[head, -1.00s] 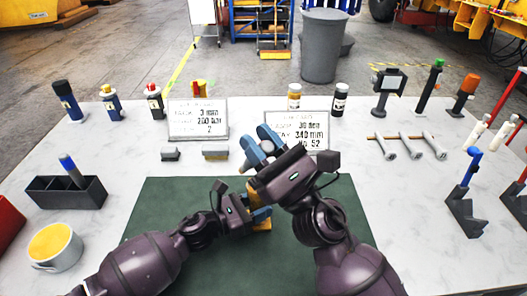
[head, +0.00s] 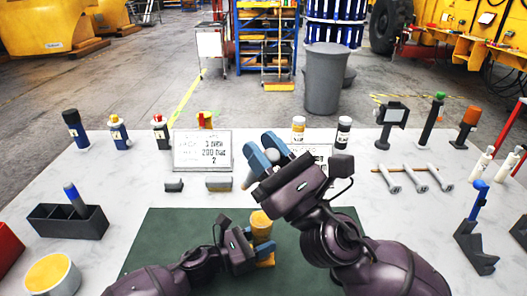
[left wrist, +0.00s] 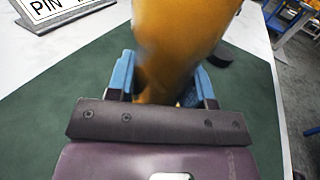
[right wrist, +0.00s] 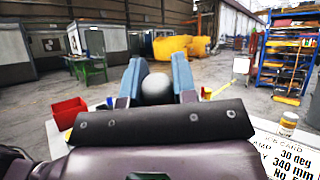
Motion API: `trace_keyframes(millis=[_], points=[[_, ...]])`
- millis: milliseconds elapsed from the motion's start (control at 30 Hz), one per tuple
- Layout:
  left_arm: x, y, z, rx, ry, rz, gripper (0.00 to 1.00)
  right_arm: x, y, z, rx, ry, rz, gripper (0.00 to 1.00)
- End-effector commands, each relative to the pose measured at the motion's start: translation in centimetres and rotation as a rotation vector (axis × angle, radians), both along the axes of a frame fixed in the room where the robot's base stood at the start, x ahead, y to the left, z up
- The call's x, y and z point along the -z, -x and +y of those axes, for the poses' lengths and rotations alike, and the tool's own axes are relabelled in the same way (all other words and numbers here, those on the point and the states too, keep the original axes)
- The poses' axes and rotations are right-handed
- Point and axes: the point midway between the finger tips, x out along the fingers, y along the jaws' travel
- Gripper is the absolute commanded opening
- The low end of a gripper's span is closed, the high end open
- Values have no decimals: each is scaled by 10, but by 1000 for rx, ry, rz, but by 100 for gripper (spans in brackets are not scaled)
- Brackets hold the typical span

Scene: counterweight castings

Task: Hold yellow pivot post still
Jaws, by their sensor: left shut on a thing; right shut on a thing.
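The yellow pivot post (head: 261,222) stands on the dark green mat (head: 165,235). My left gripper (head: 263,246) is shut around the post, with a blue finger on it in the head view. In the left wrist view the post (left wrist: 175,40) fills the space between the blue fingers and hides much behind it. My right gripper (head: 270,155) is above and beyond the post, its fingers pointing up and left. It is shut on a grey round-ended piece (right wrist: 156,88), seen between its fingers in the right wrist view. The rest of that piece is mostly hidden.
A sign card (head: 203,150) stands behind the mat; another is partly hidden by my right gripper. Two small grey blocks (head: 218,184) lie before the first card. A black holder (head: 68,221) and yellow-filled cup (head: 48,274) are at left. Rods (head: 412,178) and blue-handled tool (head: 477,225) are at right.

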Motion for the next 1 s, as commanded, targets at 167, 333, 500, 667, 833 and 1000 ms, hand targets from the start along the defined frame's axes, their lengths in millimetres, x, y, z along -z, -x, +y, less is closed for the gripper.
trace_keyframes(millis=[167,333,500,667,833,1000], points=[[-1,0,0,0,1,0,10,0,0,0,0,0,0,0],[0,0,0,0,1,0,70,0,0,0,1,1,-1,0],[0,0,0,0,1,0,77,0,0,0,0,0,-1,0],[0,0,1,0,0,0,77,0,0,0,0,-1,-1,0],[1,6,13,-1,-1,2,77,0,0,0,0,0,-1,0],[1,20,39,-2,-1,2,77,0,0,0,0,0,-1,0]])
